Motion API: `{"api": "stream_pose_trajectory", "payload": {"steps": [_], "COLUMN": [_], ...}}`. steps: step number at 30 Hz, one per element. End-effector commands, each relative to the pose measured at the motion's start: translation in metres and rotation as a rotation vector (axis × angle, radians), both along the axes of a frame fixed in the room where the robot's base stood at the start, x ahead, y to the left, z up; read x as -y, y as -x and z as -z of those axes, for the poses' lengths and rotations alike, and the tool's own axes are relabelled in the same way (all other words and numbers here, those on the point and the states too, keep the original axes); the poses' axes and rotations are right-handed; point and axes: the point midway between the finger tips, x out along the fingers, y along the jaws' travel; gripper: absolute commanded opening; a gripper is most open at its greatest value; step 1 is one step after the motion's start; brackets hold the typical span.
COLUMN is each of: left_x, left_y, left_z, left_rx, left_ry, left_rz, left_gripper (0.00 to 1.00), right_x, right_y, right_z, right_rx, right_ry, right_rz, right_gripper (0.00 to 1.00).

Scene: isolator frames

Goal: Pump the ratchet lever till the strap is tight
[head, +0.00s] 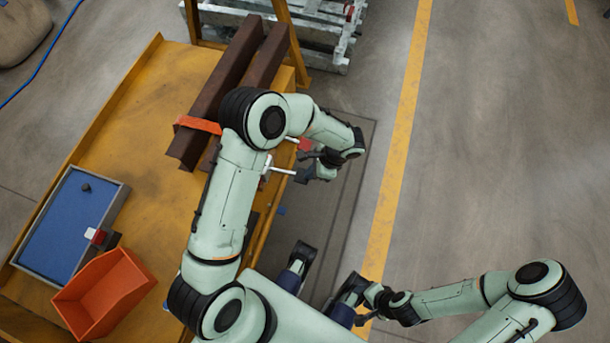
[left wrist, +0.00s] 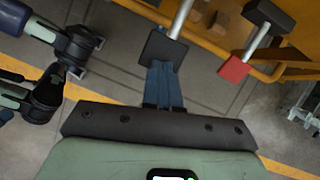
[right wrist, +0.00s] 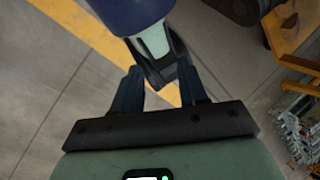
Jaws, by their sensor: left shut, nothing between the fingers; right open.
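An orange strap (head: 200,125) crosses the dark brown beams (head: 240,70) on the yellow bench; my left arm hides part of it. A silver lever (head: 282,170) with a dark end block (left wrist: 163,48) sticks out over the bench's right edge. A second silver bar carries a red block (left wrist: 235,68) and a black block (left wrist: 268,17). My left gripper (left wrist: 163,72) is shut, its fingertips at the lever's dark end block with nothing held between them; whether they touch it is unclear. My right gripper (right wrist: 162,88) is open and empty, away from the bench. The ratchet body is not clearly visible.
A blue-lined tray (head: 65,225) and an orange bin (head: 105,290) are on the bench (head: 150,130) at left. A metal rack (head: 310,30) stands behind the bench. Grey floor with a yellow line (head: 398,130) is free on the right.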

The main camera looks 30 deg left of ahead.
Motion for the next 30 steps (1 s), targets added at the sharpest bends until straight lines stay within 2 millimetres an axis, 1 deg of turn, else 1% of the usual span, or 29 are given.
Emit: {"api": "stream_pose_trajectory", "payload": {"steps": [1, 5, 8, 16, 23, 30], "left_x": [-0.003, -0.003, -0.003, -0.003, -0.001, 0.023], "left_y": [0.001, 0.001, 0.002, 0.002, 0.0, -0.013], "left_z": [0.0, 0.001, 0.007, 0.039, 0.036, 0.028], "left_rx": [-0.004, -0.005, -0.006, -0.007, -0.005, -0.002], "left_ry": [-0.006, -0.006, -0.007, -0.007, -0.004, -0.002], "left_rz": [-0.004, -0.004, -0.004, -0.004, -0.003, 0.0], "left_gripper": [0.0, 0.0, 0.0, 0.0, 0.0, 0.0], "right_x": [0.0, 0.0, 0.0, 0.001, 0.002, 0.003], "right_y": [0.0, 0.0, 0.001, 0.002, 0.002, 0.002], "right_z": [0.0, 0.001, 0.005, 0.028, 0.027, 0.028], "right_rx": [0.0, 0.0, -0.002, -0.008, -0.007, -0.007], "right_ry": [0.0, 0.0, 0.0, 0.0, 0.004, 0.006], "right_rz": [0.0, 0.0, 0.0, 0.0, 0.003, 0.005], "right_gripper": [0.43, 0.43, 0.43, 0.43, 0.43, 0.43]}}
